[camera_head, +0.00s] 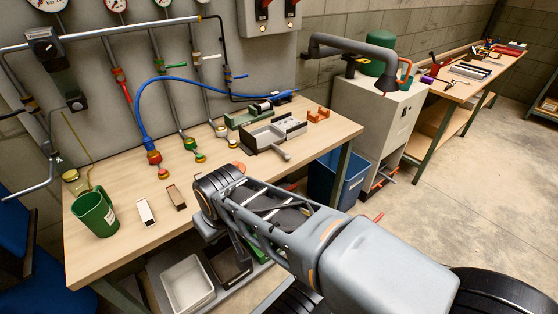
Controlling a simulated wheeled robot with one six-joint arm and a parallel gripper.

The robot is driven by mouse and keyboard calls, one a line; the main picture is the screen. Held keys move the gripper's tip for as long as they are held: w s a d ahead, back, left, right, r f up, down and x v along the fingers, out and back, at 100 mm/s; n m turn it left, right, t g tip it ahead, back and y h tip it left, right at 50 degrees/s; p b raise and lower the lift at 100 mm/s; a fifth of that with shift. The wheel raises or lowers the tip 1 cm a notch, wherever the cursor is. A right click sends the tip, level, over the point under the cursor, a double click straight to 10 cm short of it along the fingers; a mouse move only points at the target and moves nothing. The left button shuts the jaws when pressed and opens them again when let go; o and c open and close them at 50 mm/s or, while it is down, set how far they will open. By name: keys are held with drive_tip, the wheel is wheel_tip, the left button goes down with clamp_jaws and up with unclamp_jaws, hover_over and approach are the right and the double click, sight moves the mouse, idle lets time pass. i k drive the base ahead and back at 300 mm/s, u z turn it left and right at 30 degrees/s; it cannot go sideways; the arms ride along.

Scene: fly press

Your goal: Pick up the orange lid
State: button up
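A small round orange-brown piece (239,167) lies on the wooden bench just behind the end of my arm. It is partly hidden by the arm, and I cannot tell for certain that it is the orange lid. My gripper (208,212) is at the end of my arm, near the bench's front edge. Its fingers cannot be made out, so its opening does not show. I see nothing held in it.
The bench (110,245) carries a green jug (95,213), two small blocks, a grey metal vise-like fixture (272,134) and an orange bracket (319,115). Pipes and a blue hose (185,80) rise behind. A blue bin (338,180) stands right of the bench.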

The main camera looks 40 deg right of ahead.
sight(239, 165)
drive_tip(key=u, duration=0.05)
drive_tip(key=k, duration=1.3)
drive_tip(key=u, duration=0.2)
drive_tip(key=i, duration=0.6)
drive_tip(key=u, duration=0.7)
drive_tip(key=i, duration=0.85)
drive_tip(key=z, duration=0.9)
drive_tip(key=i, duration=0.55)
drive_tip(key=z, duration=0.55)
